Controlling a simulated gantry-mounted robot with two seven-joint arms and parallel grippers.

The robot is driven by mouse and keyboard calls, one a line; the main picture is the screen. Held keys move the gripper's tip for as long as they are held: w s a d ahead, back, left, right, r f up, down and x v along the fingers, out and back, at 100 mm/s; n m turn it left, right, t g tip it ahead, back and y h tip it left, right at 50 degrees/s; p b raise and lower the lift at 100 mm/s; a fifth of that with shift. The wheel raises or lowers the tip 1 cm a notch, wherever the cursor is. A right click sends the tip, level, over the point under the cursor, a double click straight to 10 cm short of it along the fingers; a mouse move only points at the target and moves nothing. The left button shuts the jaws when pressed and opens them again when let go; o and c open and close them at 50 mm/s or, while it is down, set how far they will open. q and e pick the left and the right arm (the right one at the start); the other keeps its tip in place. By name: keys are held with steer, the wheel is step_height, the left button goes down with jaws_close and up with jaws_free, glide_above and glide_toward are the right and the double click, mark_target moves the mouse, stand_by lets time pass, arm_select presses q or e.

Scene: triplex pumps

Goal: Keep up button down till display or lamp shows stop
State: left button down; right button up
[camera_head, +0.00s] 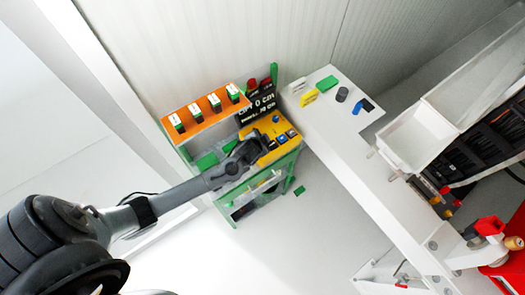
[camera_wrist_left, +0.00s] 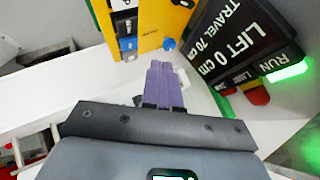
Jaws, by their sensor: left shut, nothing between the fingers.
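The yellow control box (camera_head: 270,122) stands on the bench unit; its face shows in the left wrist view (camera_wrist_left: 152,32) with a white button (camera_wrist_left: 123,5), a blue button (camera_wrist_left: 128,43) and a blue knob (camera_wrist_left: 169,44). Which button is up cannot be read. The black display (camera_wrist_left: 235,45) reads LIFT 0 cm and TRAVEL 70 cm; it also shows in the head view (camera_head: 258,104). Beside the RUN label a green lamp (camera_wrist_left: 288,70) glows; a red lamp (camera_wrist_left: 258,96) is near it. My left gripper (camera_wrist_left: 159,65) is shut and empty, close to the box; contact with a button cannot be told.
An orange panel (camera_head: 205,108) with several green-and-white switches stands left of the box. A white bench (camera_head: 318,120) to the right bears small coloured blocks. A white bin and dark racks are further right. The floor between is mostly clear.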

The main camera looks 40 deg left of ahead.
arm_select(q)
step_height(320, 180, down, 6)
steer(key=b, duration=0.5)
steer(key=shift+r, duration=0.2)
steer(key=shift+f+b, duration=0.35)
steer(key=shift+f, duration=0.6)
stand_by(0.7)
steer(key=shift+f, duration=0.2)
steer(key=shift+f, duration=0.25)
stand_by(0.3)
